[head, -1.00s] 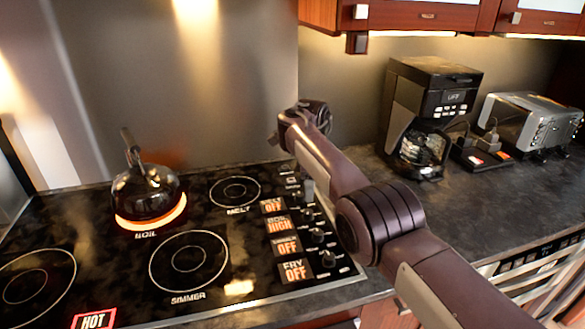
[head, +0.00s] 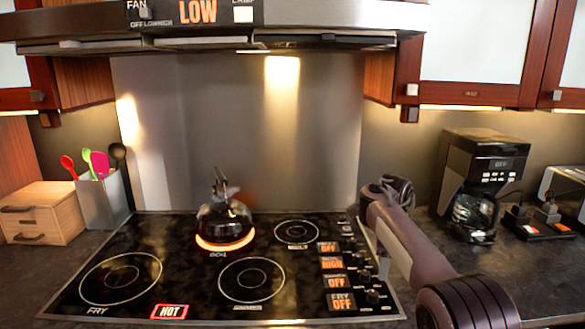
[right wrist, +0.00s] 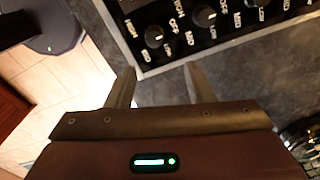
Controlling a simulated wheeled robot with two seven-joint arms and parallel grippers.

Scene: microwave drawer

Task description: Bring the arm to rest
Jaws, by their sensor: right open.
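My right arm reaches in from the lower right in the head view. Its gripper (head: 388,188) is above the right edge of the stovetop, left of the coffee maker. In the right wrist view the two fingers of the right gripper (right wrist: 160,72) stand apart with nothing between them. Beyond them are the stove knobs (right wrist: 205,17) and the dark counter. My left gripper is not in view.
A dark kettle (head: 225,220) stands on the glowing back-left burner of the stovetop (head: 190,270). A coffee maker (head: 475,185) is on the right counter. A utensil holder (head: 103,202) and drawer box (head: 40,212) are at left. The range hood (head: 220,25) hangs above.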

